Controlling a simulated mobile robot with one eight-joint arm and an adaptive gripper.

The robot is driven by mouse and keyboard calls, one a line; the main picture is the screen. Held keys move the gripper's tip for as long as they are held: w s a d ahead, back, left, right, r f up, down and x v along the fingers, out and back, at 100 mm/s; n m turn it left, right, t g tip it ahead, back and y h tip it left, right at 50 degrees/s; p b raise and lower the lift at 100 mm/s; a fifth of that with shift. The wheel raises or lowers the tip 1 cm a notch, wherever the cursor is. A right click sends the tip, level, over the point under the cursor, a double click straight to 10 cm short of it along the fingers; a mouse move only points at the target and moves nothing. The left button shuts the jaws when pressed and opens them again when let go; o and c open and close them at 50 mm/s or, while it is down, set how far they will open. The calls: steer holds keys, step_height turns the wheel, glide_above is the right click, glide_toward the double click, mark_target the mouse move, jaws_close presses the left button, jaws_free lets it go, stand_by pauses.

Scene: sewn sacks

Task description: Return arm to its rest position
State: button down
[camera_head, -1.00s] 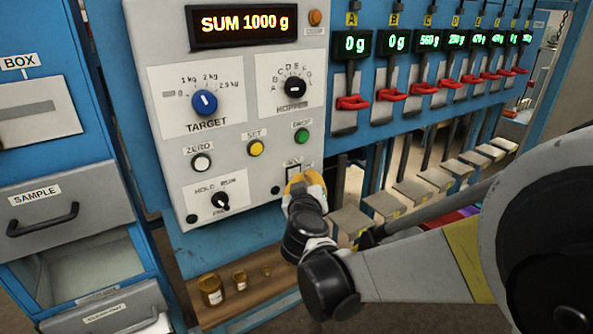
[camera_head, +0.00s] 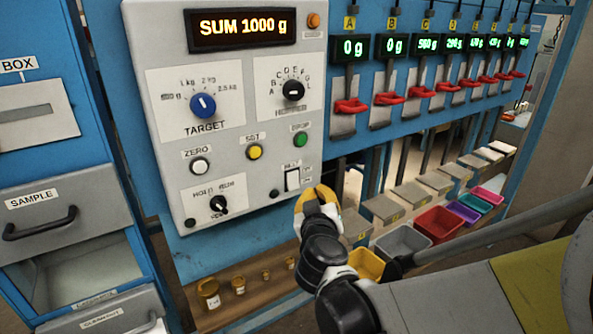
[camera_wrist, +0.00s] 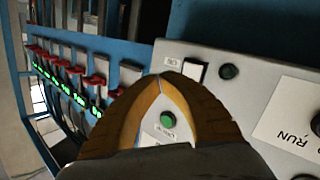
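My gripper (camera_head: 317,192) has yellow-orange fingers and stands just below and right of the white rocker switch (camera_head: 292,179), in front of the lower right edge of the grey control panel (camera_head: 230,240). In the wrist view my gripper (camera_wrist: 168,80) shows its fingertips meeting, with nothing held between them. The green button (camera_wrist: 168,119) shows through the gap behind the tips. My arm reaches in from the lower right of the head view. Whether the fingers touch the panel cannot be told, but they look apart from it.
The display (camera_head: 243,26) reads SUM 1000 g. Red levers (camera_head: 351,105) line the rack at right. Below stand a grey bin (camera_head: 403,241), a red bin (camera_head: 438,224) and others. Small jars (camera_head: 208,293) sit on a wooden shelf. The sample drawer (camera_head: 62,215) is at left.

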steer(key=shift+s+d, duration=0.1)
steer(key=shift+s, duration=0.05)
steer(key=s+d+f+m+g+h, duration=0.1)
steer(key=s+d+m+g+h, duration=0.1)
steer(key=s+d, duration=0.4)
steer(key=s+d+m+g+h, duration=0.1)
steer(key=s+d+m+g, duration=0.15)
steer(key=d, duration=0.65)
steer(key=s+f+g+y, duration=0.1)
steer(key=s+f+g, duration=0.1)
steer(key=s, duration=0.6)
steer(key=s+d+f+g+y, duration=0.1)
steer(key=s+f+g+y, duration=0.1)
steer(key=s, duration=0.7)
steer(key=shift+s+f+g+b, duration=0.3)
steer(key=shift+f+g, duration=0.05)
steer(key=shift+f, duration=0.4)
steer(key=shift+d, duration=0.1)
